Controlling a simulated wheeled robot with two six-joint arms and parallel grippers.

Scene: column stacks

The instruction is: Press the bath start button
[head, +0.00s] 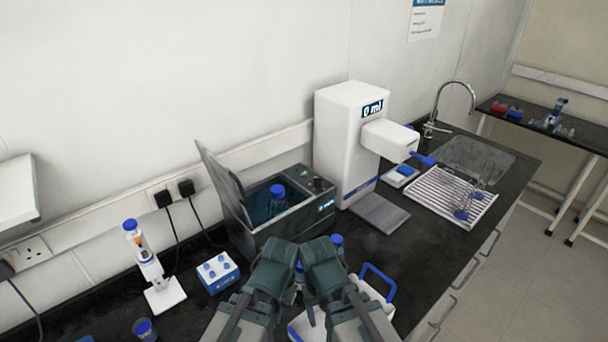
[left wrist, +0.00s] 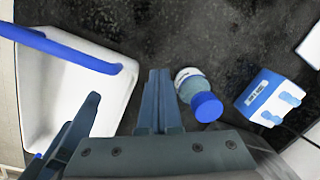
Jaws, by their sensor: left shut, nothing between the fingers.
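The bath (head: 283,222) is a grey box with its dark lid (head: 222,184) raised on the left side. A blue-capped bottle (head: 278,200) stands inside it. The bath's top right panel has a dark knob, a small green spot (head: 317,184) that may be the start button, and a lit display (head: 326,204). My left gripper (head: 276,268) is in front of the bath, apart from the panel; in the left wrist view its fingers (left wrist: 158,100) are together and empty. My right gripper (head: 325,268) is close beside it; its fingertips are not clear.
A white carrier with a blue handle (head: 378,279) is under and right of my arms. A blue-capped bottle (left wrist: 200,98) stands on the counter below. A blue-white rack (head: 218,272) and pipette stand (head: 164,294) are left. A white dispenser (head: 345,140) stands right of the bath.

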